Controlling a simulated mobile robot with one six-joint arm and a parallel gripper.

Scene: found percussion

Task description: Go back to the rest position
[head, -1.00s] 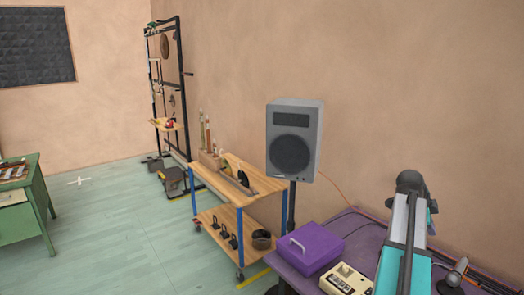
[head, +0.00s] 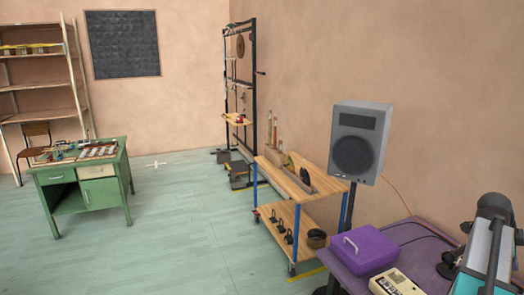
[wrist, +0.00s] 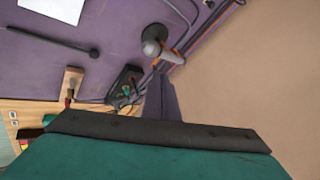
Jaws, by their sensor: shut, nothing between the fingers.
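My gripper (wrist: 163,98) shows in the wrist view as narrow grey fingers held together, with nothing between them. It is over the purple table surface (wrist: 115,42), close to a grey microphone-like object (wrist: 153,46) just beyond the fingertips; I cannot tell whether they touch. In the head view my teal arm is at the lower right, and my gripper is not visible there. A white cross mark (head: 156,164) lies on the green floor, right of the green desk.
A purple box (head: 366,246) and a cream device (head: 397,283) sit on the purple table. A speaker (head: 359,142) stands behind it. A wooden trolley (head: 290,178), a black rack (head: 254,85) and a green desk (head: 92,187) stand around clear floor between desk and trolley.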

